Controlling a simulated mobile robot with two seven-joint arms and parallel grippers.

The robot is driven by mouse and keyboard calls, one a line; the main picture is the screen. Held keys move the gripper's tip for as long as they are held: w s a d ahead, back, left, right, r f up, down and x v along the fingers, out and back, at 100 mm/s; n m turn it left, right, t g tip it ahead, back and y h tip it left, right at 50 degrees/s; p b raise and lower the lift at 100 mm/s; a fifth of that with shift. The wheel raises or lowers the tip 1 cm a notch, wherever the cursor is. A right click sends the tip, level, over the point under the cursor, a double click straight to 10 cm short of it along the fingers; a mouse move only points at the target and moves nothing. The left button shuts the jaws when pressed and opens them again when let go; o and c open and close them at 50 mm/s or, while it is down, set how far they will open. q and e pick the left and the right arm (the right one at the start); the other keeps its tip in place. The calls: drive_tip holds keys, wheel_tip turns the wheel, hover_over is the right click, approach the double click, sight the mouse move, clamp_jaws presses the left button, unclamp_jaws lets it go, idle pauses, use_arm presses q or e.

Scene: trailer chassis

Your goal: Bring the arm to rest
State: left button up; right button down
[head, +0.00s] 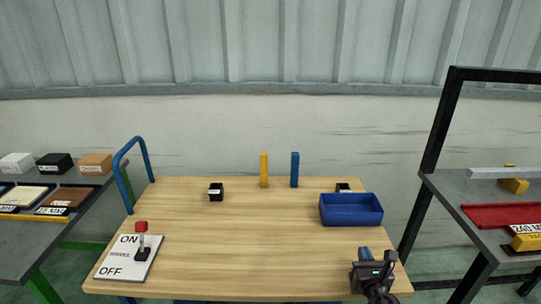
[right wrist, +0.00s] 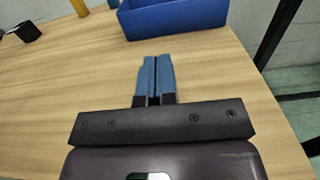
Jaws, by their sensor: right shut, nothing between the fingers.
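My right gripper (head: 364,253) is at the front right of the wooden table (head: 240,240), in front of the blue bin. In the right wrist view its blue fingers (right wrist: 155,78) are together with nothing between them, over bare wood. The fingers point toward the back of the table, and the bin lies just beyond them to the right. My left gripper does not show in either view.
A blue bin (head: 351,212) stands at the right of the table. A yellow post (head: 264,170) and a blue post (head: 295,170) stand at the back. A small black block (head: 216,192) and an ON/OFF lever panel (head: 118,258) are left. Shelves flank both sides. The table's middle is clear.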

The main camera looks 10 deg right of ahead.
drive_tip(key=s+m+g+h, duration=0.1)
drive_tip(key=s+m, duration=0.1)
drive_tip(key=m, duration=0.2)
drive_tip(key=s+m+g+h, duration=0.1)
drive_tip(key=s+m, duration=0.2)
drive_tip(key=m, duration=0.1)
drive_tip(key=s+m+g+h, duration=0.1)
drive_tip(key=s+m+h, duration=0.1)
drive_tip(key=m, duration=0.2)
drive_tip(key=shift+s+d+r+g, duration=0.1)
drive_tip(key=shift+s+d+g, duration=0.1)
drive_tip(key=shift+d+g, duration=0.15)
drive_tip(key=s+a+r+m+g+y, duration=0.1)
drive_tip(key=s+a+m+g+y, duration=0.35)
drive_tip(key=s+m, duration=0.7)
drive_tip(key=s+a+m+g+y, duration=0.3)
drive_tip(key=s+a+m+g, duration=0.3)
drive_tip(key=s+m, duration=0.5)
drive_tip(key=w+f+n+t, duration=0.2)
drive_tip(key=w+f+t, duration=0.4)
drive_tip(key=f, duration=0.4)
drive_tip(key=shift+w+f+t, duration=0.25)
drive_tip(key=shift+f+t, duration=0.1)
drive_tip(key=shift+t, duration=0.55)
